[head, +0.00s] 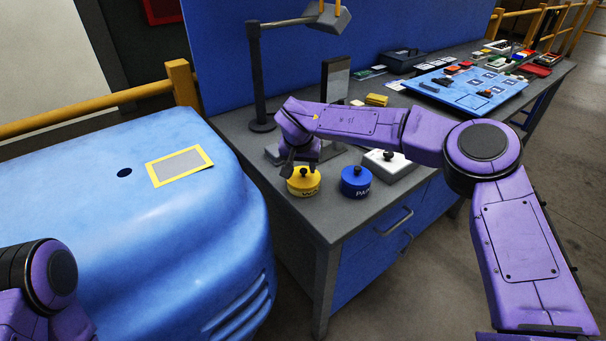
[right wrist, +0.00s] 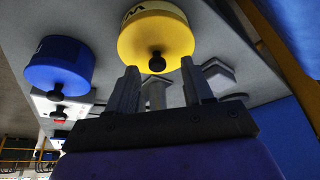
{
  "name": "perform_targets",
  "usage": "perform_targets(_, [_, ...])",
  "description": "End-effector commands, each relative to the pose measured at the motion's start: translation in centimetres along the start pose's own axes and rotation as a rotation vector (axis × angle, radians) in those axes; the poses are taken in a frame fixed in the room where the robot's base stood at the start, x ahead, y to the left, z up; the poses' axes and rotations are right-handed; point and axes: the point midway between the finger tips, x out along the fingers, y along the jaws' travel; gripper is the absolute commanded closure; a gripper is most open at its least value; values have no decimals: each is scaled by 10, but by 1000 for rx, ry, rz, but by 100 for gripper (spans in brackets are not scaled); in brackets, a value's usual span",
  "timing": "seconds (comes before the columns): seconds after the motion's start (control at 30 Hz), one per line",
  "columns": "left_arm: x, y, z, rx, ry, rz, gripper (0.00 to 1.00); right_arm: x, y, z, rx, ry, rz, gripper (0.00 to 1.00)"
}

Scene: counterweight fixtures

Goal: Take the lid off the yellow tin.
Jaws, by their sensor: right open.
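The yellow tin (head: 304,186) stands near the front corner of the grey workbench, with its lid on and dark lettering on its side. In the right wrist view the yellow tin (right wrist: 150,34) shows from above, with a black knob (right wrist: 157,63) on its lid. My right gripper (head: 289,168) is just over the tin and hides part of its top in the head view. In the right wrist view its fingers (right wrist: 160,72) are open, and the knob appears between their tips. Whether they touch it I cannot tell. My left gripper is out of view.
A blue tin (head: 356,182) with a black knob stands close right of the yellow one. A white box (head: 392,166) is behind it. A dark lamp post (head: 257,80) rises at the back left. A large blue machine (head: 90,230) stands left of the bench.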

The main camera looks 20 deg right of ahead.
Motion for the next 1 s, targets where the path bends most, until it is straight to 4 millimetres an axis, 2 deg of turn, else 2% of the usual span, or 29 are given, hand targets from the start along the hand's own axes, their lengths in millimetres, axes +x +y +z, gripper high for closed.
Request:
perform_targets(0.13, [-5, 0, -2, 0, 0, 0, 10, 17, 1, -1, 2, 0, 1, 49])
perform_targets(0.33, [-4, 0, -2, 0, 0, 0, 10, 20, 2, -1, 3, 2, 0, 49])
perform_targets(0.37, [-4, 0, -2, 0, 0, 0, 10, 20, 2, -1, 3, 2, 0, 52])
perform_targets(0.5, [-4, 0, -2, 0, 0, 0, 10, 20, 2, -1, 3, 2, 1, 98])
perform_targets(0.53, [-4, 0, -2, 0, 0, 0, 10, 20, 2, -1, 3, 2, 0, 100])
perform_targets(0.87, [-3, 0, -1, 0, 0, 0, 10, 18, 2, -2, 4, 2, 0, 100])
perform_targets(1.0, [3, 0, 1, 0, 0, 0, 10, 6, 2, -8, 5, 6, -1, 100])
